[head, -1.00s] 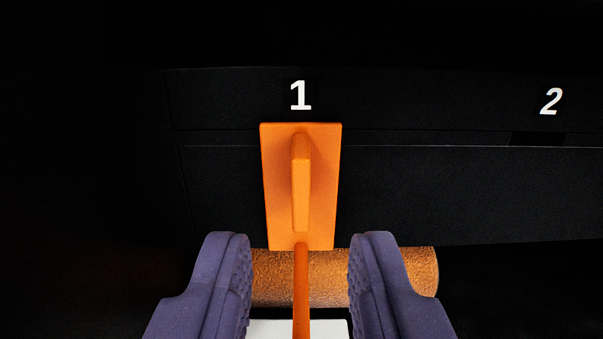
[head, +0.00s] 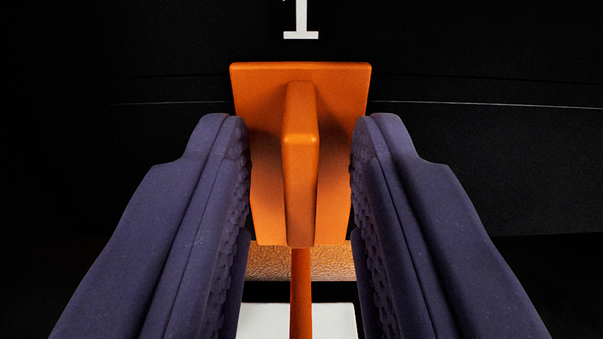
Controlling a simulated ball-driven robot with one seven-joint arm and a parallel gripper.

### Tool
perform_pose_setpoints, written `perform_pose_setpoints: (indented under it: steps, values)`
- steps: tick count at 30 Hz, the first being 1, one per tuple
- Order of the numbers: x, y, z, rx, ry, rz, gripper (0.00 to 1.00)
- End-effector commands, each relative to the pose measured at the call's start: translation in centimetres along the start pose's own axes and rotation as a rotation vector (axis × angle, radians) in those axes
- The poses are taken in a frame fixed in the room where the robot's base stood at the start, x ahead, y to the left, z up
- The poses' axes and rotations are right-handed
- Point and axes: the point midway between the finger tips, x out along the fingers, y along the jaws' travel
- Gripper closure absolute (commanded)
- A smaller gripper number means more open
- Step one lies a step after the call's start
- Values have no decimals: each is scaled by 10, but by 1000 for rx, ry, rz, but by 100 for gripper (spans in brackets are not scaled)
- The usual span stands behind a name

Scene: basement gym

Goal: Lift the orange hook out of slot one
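The orange hook (head: 301,165) is upright in the middle of the head view, its flat plate against the black panel just below the white number 1 (head: 301,20). A raised rib stands out from the plate, and a thin orange rod (head: 301,290) runs down from it. My gripper (head: 300,165) is open, with one purple padded finger on each side of the rib. The slot itself is hidden behind the plate.
The black panel (head: 480,160) stretches to the right with a thin pale seam line. A tan, rough-surfaced roll (head: 335,262) lies behind the rod below the hook. A white block (head: 335,318) shows at the bottom, between the fingers.

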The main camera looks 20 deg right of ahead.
Motion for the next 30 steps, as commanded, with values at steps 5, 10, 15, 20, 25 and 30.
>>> perform_pose_setpoints:
  steps: [5, 10, 15, 20, 25, 30]
  values:
    - [0, 0, 0, 0, 0, 0, 82]
    - [0, 0, 0, 0, 0, 0, 100]
    - [0, 0, -1, 0, 1, 0, 100]
    - [0, 0, -3, 0, 1, 0, 100]
    - [0, 0, -4, 0, 1, 0, 100]
    - [-2, 0, -4, 0, 0, 0, 100]
